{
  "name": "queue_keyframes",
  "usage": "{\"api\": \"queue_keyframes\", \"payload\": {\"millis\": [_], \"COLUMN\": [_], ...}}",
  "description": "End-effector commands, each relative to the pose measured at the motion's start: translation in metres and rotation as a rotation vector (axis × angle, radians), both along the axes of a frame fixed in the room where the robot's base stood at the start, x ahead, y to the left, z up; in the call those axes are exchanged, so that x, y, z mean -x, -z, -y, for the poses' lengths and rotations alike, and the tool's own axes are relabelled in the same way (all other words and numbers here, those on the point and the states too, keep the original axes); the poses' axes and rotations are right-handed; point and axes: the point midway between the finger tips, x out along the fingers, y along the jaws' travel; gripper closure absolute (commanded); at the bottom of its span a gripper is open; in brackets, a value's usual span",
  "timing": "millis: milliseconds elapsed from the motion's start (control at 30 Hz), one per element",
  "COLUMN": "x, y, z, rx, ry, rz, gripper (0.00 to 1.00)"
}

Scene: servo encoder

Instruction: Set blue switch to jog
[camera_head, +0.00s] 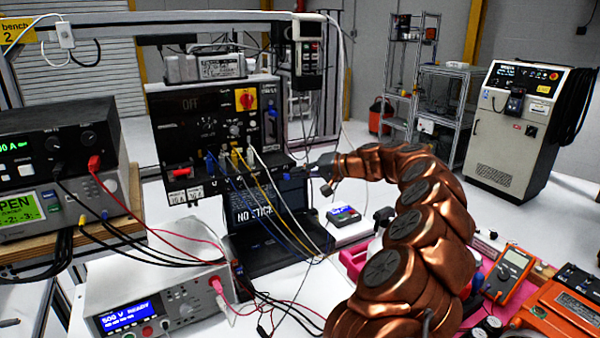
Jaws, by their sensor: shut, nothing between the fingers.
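A black control panel (165,125) stands at the centre left, with an "OFF" display, a red-on-yellow rotary switch (246,99), small knobs and a red handle. A small blue part (272,112) shows at the panel's right side, and blue plugs (209,163) sit low on its face. I cannot tell which blue part is the switch, and no "jog" label is readable. My copper-coloured arm reaches in from the lower right. My gripper (312,168) is shut and empty, pointing left beside the panel's lower right edge. Its tips are small, and contact cannot be judged.
Blue, yellow and white cables hang from the panel over an open laptop (262,207) reading "NO STICK". A handheld pendant (307,50) hangs above my gripper. A multimeter (510,272) lies at right.

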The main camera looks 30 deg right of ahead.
Motion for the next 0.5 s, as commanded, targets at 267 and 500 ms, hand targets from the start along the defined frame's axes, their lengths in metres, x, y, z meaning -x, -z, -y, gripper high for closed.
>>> {"api": "queue_keyframes", "payload": {"millis": [267, 500], "x": [-0.001, -0.003], "y": [0.002, 0.001], "z": [-0.015, -0.031], "rx": [-0.001, -0.001], "ry": [-0.005, -0.002], "rz": [0.003, 0.001], "gripper": [1.0, 1.0]}}
